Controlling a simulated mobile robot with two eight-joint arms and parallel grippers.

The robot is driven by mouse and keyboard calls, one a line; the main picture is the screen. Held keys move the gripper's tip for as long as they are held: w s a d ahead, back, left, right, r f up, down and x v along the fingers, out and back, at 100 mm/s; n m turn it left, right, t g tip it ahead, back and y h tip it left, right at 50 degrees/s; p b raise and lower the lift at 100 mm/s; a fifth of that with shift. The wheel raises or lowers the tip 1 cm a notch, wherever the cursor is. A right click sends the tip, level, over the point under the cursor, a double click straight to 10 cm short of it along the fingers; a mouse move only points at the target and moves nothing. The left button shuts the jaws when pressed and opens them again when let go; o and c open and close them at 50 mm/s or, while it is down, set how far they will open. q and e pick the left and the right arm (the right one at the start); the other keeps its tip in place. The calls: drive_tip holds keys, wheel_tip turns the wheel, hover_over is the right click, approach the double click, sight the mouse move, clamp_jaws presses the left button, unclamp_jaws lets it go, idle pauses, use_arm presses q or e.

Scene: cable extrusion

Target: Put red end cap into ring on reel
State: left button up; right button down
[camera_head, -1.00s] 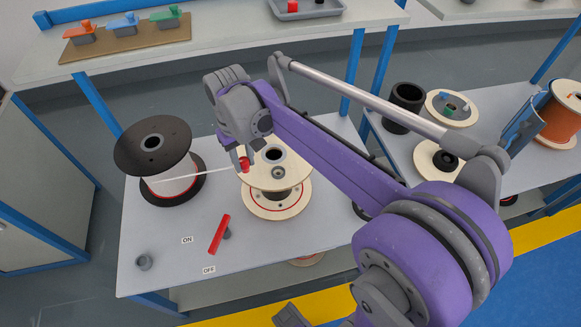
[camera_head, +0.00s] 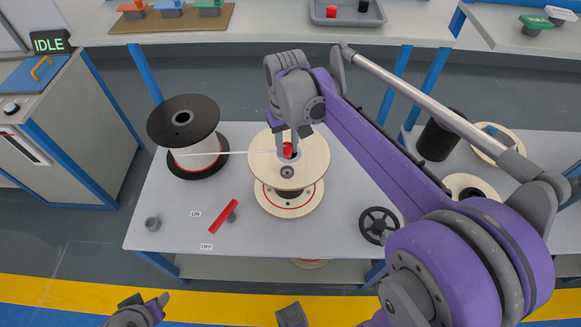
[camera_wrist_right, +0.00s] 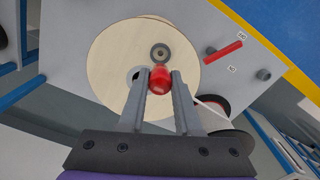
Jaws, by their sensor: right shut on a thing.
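The red end cap (camera_head: 287,150) is at the end of a white cable (camera_head: 240,153). My right gripper (camera_head: 288,153) is shut on the cap and holds it over the top of the pale wooden reel (camera_head: 315,158). The grey ring (camera_head: 287,172) sits on that reel's top face, a little nearer the front than the cap. The hub hole (camera_wrist_right: 137,75) is partly hidden by a finger. My left gripper (camera_head: 140,312) shows only partly at the bottom edge.
A black reel (camera_head: 183,118) stands to the left, with the cable running from it. A red lever (camera_head: 223,217) and a grey knob (camera_head: 153,223) are at the table's front. A black handwheel (camera_head: 379,225) is at the front right. The table front is otherwise clear.

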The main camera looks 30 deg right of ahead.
sight(286, 155)
wheel_tip(286, 155, down, 4)
drive_tip(key=shift+a+r, duration=0.1)
drive_tip(key=shift+f+b, duration=0.35)
drive_tip(key=shift+f, duration=1.6)
drive_tip(key=shift+f, duration=0.1)
drive_tip(key=c, duration=0.6)
unclamp_jaws()
